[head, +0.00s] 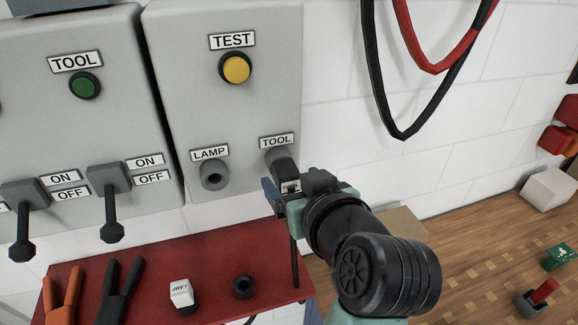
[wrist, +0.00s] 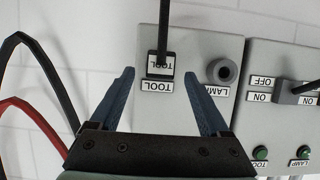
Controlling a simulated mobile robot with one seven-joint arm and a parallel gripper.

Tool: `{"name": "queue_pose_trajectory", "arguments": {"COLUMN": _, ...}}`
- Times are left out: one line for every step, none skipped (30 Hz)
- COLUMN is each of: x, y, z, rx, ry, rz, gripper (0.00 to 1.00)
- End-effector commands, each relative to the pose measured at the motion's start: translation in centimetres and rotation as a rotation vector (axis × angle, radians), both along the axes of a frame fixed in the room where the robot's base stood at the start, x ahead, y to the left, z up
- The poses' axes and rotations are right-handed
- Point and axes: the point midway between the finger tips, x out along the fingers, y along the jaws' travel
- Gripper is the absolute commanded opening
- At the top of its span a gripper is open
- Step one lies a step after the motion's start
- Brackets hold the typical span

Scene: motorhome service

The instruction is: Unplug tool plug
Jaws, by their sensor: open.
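The tool plug (wrist: 161,64) is a dark plug with a white TOOL label and a black cable. It sits in the socket under the TOOL sign (head: 277,141) on the right grey box, and its dark body (head: 284,165) partly shows in the head view. My gripper (wrist: 158,75) is open, with its blue fingers on either side of the plug in the wrist view. Gaps show between plug and fingers there. In the head view my gripper hides part of the plug, so I cannot tell exact depth.
The LAMP socket (head: 215,175) beside it is empty. A red shelf (head: 225,252) below carries a white lamp plug (head: 181,293), a dark ring (head: 244,287) and clamps (head: 122,290). Levers (head: 111,205) stick out at left. Red and black cables (head: 398,133) hang at right.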

Motion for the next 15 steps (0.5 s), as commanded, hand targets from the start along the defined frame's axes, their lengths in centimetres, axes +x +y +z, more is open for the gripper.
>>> {"name": "queue_pose_trajectory", "arguments": {"x": 0.6, "y": 0.3, "z": -0.2, "rx": 0.000, "ry": 0.003, "rz": 0.003, "gripper": 0.80}}
{"name": "queue_pose_trajectory", "arguments": {"x": 1.0, "y": 0.4, "z": -0.3, "rx": 0.001, "ry": 0.003, "rz": 0.002, "gripper": 0.80}}
{"name": "queue_pose_trajectory", "arguments": {"x": 1.4, "y": 0.5, "z": -0.4, "rx": 0.002, "ry": 0.003, "rz": 0.001, "gripper": 0.80}}
{"name": "queue_pose_trajectory", "arguments": {"x": 1.7, "y": 0.6, "z": -0.6, "rx": 0.001, "ry": 0.002, "rz": 0.001, "gripper": 0.80}}
{"name": "queue_pose_trajectory", "arguments": {"x": 1.9, "y": 0.7, "z": -0.7, "rx": 0.001, "ry": 0.002, "rz": 0.001, "gripper": 0.80}}
{"name": "queue_pose_trajectory", "arguments": {"x": 2.2, "y": 0.7, "z": -0.8, "rx": 0.000, "ry": 0.001, "rz": 0.001, "gripper": 0.80}}
{"name": "queue_pose_trajectory", "arguments": {"x": 2.3, "y": 0.8, "z": -0.9, "rx": 0.000, "ry": 0.001, "rz": 0.001, "gripper": 0.80}}
{"name": "queue_pose_trajectory", "arguments": {"x": 2.4, "y": 0.8, "z": -1.0, "rx": 0.000, "ry": 0.002, "rz": 0.001, "gripper": 0.80}}
{"name": "queue_pose_trajectory", "arguments": {"x": 2.6, "y": 0.8, "z": -1.1, "rx": 0.000, "ry": 0.001, "rz": 0.000, "gripper": 0.80}}
{"name": "queue_pose_trajectory", "arguments": {"x": 2.6, "y": 0.9, "z": -1.1, "rx": 0.000, "ry": 0.000, "rz": 0.000, "gripper": 0.80}}
{"name": "queue_pose_trajectory", "arguments": {"x": 2.7, "y": 0.9, "z": -1.2, "rx": 0.000, "ry": 0.000, "rz": -0.001, "gripper": 0.80}}
{"name": "queue_pose_trajectory", "arguments": {"x": 2.7, "y": 0.9, "z": -1.2, "rx": -0.001, "ry": 0.000, "rz": -0.001, "gripper": 0.80}}
{"name": "queue_pose_trajectory", "arguments": {"x": 2.7, "y": 0.9, "z": -1.2, "rx": 0.000, "ry": -0.001, "rz": -0.001, "gripper": 0.80}}
{"name": "queue_pose_trajectory", "arguments": {"x": 2.7, "y": 0.9, "z": -1.2, "rx": 0.000, "ry": -0.001, "rz": -0.001, "gripper": 0.80}}
{"name": "queue_pose_trajectory", "arguments": {"x": 2.7, "y": 0.9, "z": -1.2, "rx": 0.000, "ry": -0.001, "rz": -0.001, "gripper": 0.80}}
